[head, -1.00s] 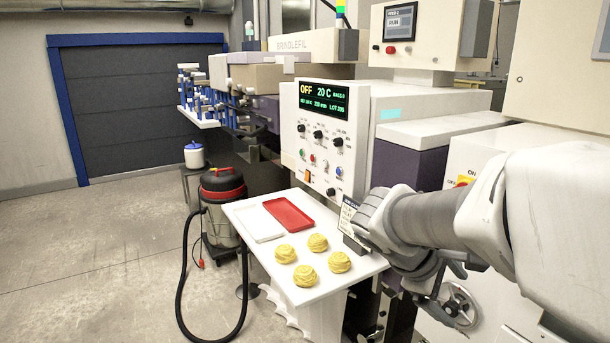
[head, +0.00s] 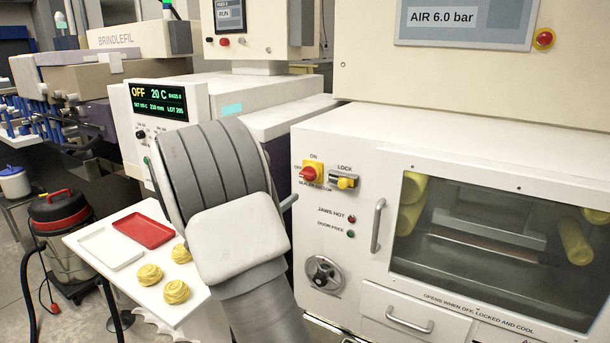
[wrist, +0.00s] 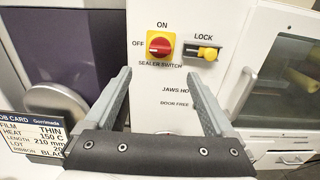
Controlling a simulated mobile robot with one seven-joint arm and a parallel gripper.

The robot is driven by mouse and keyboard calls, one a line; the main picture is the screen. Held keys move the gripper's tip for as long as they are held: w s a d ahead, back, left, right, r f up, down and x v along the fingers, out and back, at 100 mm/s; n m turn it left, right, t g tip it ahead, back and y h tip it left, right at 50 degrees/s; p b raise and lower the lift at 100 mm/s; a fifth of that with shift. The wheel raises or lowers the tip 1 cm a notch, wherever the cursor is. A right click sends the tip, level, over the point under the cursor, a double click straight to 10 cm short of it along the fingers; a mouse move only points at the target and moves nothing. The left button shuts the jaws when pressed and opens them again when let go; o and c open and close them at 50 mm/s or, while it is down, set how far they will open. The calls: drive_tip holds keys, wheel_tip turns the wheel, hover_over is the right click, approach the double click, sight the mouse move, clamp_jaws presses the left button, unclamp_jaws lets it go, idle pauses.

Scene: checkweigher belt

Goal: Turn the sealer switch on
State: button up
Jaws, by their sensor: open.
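The sealer switch is a red knob on a yellow plate on the white front panel, in the head view (head: 310,172) and straight ahead in the wrist view (wrist: 160,45). ON is marked above it and OFF to its left; its handle lies level, toward the OFF side. My gripper (wrist: 160,76) is open and empty, its two fingers apart below the switch in the wrist view, short of the panel. In the head view my arm hides the gripper.
A yellow lock knob (head: 345,183) sits just right of the switch. Below are the JAWS HOT and DOOR FREE lamps and a handwheel (head: 325,274). A windowed door with a handle (head: 378,225) is further right. The display (head: 158,101) reads OFF, 20 C. A job card (wrist: 32,135) is at lower left.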

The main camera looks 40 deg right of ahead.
sight(305, 177)
drive_tip(key=p+x, duration=0.2)
drive_tip(key=x, duration=1.3)
drive_tip(key=shift+s, duration=0.1)
drive_tip(key=c, duration=1.4)
